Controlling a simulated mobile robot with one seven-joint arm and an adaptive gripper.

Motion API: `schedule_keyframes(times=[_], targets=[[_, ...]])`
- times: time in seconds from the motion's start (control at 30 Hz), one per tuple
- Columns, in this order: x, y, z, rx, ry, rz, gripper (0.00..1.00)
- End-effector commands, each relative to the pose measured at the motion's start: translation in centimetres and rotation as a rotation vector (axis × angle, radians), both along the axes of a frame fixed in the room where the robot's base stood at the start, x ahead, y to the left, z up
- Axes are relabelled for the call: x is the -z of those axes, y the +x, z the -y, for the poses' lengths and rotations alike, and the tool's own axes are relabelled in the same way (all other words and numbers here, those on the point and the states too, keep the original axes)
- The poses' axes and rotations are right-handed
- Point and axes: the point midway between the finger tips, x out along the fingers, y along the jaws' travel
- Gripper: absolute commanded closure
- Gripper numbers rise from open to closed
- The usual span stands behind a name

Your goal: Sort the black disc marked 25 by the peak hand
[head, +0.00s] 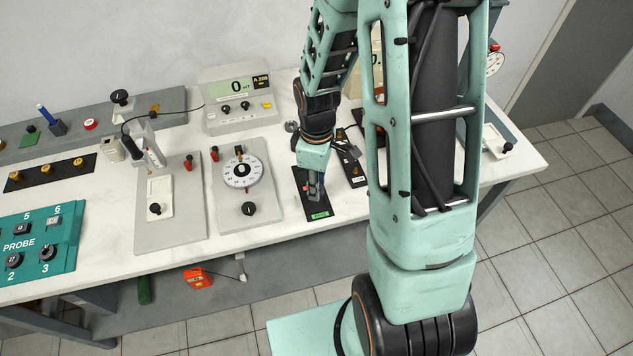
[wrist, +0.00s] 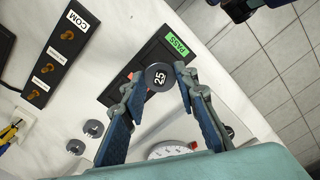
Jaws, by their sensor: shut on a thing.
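The black disc marked 25 (wrist: 158,77) sits between the two fingertips of my gripper (wrist: 160,82) in the wrist view, its white number facing the camera. My gripper is shut on it. In the head view my gripper (head: 314,187) is over a black tray (head: 317,210) with a green label at its front end. The wrist view shows this tray (wrist: 118,92) behind the disc, and its green label reads PASS (wrist: 176,46). I cannot tell whether the disc touches the tray. A round white dial (head: 242,170) stands left of the tray; its hands are too small to read.
A black plate marked COM (wrist: 55,48) with brass fittings lies beside the tray. Two grey round pieces (wrist: 93,128) are on the table behind it. A meter box (head: 238,100) stands at the back. The table's front edge is close to the PASS label.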

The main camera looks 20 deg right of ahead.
Motion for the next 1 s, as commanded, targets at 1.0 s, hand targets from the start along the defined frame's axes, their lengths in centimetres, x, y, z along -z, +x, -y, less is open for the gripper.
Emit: schedule_keyframes(times=[1.0], targets=[[4.8,0.0,0.0,0.0,0.0,0.0,0.97]])
